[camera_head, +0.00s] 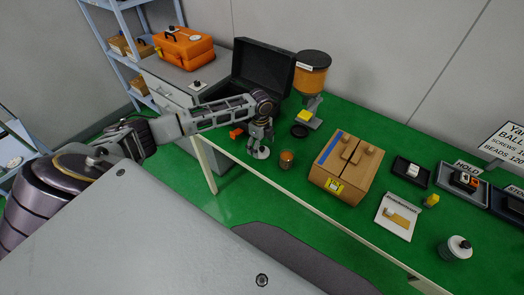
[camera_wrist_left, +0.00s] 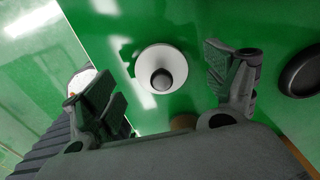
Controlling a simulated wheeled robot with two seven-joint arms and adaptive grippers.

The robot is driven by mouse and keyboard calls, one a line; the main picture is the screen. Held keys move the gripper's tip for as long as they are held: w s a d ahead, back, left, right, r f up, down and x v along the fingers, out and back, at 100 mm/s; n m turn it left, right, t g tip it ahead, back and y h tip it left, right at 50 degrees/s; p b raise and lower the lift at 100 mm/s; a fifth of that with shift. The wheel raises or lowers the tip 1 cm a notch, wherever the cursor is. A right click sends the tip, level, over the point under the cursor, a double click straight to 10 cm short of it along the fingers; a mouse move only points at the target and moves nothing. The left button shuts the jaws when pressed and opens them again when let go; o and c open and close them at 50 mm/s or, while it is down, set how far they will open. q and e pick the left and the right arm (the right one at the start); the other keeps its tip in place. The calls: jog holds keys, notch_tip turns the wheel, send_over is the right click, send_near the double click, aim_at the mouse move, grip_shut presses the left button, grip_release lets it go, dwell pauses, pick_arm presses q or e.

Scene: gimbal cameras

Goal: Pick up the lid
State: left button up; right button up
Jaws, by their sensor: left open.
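The lid is a white round disc with a dark knob in its middle. In the left wrist view the lid (camera_wrist_left: 146,62) lies on the green tabletop between my finger pads and apart from both. In the head view the lid (camera_head: 262,154) shows partly below my left gripper (camera_head: 261,138), which hides some of it. In the left wrist view my left gripper (camera_wrist_left: 168,88) is open and empty, pointing down over the lid. My right gripper is not in view.
A black round dish (camera_head: 300,131) lies right of the lid; it also shows in the wrist view (camera_wrist_left: 303,72). A small amber jar (camera_head: 287,160) stands close by. A black open case (camera_head: 262,68) is behind, and a cardboard box (camera_head: 343,178) is farther right.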

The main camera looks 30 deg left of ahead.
pick_arm(q)
jog(key=shift+f, duration=1.05)
jog(key=shift+c, duration=0.4)
jog(key=c, duration=0.8)
